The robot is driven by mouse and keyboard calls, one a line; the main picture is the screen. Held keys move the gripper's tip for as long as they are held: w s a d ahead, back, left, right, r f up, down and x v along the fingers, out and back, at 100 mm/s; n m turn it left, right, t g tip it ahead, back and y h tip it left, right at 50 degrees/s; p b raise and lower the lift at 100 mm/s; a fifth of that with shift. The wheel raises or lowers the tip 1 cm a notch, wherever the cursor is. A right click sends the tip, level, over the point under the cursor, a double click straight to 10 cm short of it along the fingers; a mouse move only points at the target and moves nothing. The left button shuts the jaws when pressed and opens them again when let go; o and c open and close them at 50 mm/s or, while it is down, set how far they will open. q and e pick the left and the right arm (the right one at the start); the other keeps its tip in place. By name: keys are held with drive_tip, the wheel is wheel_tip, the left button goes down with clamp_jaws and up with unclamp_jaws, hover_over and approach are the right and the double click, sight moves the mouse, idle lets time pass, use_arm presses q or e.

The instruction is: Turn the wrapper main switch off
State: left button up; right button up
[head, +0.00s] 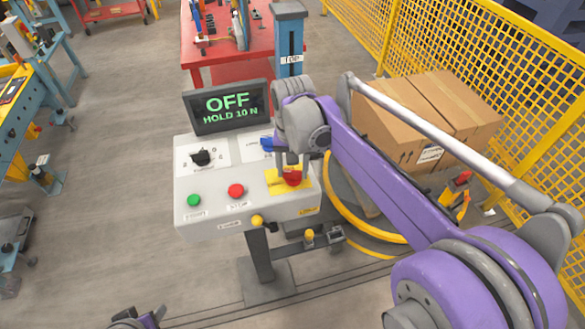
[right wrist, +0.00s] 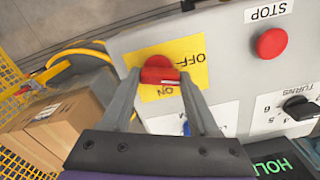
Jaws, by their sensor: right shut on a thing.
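The wrapper main switch is a red knob (head: 292,178) on a yellow plate (head: 277,187), at the right front of the grey control box. My right gripper (head: 291,166) reaches down over it and is shut on the knob. In the right wrist view the red knob (right wrist: 158,70) sits between the two fingertips, with OFF and ON printed on the plate. The fingers hide part of the knob. The display (head: 227,106) on the box reads "OFF" and "HOLD 10 N" in green. A small dark and purple part of my left arm shows at the bottom edge; its jaws cannot be made out.
The grey box (head: 215,217) also carries a green button (head: 194,200), a red stop button (head: 236,190) and a black turns dial (head: 201,157). Cardboard boxes (head: 420,117) and a yellow fence (head: 472,60) stand at right.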

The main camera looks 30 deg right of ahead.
sight(292, 172)
drive_tip(key=shift+n, duration=2)
drive_tip(key=o, duration=1.4)
drive_tip(key=shift+c, duration=0.2)
drive_tip(key=shift+r, duration=0.1)
wheel_tip(292, 172, up, 11)
drive_tip(key=shift+f, duration=0.2)
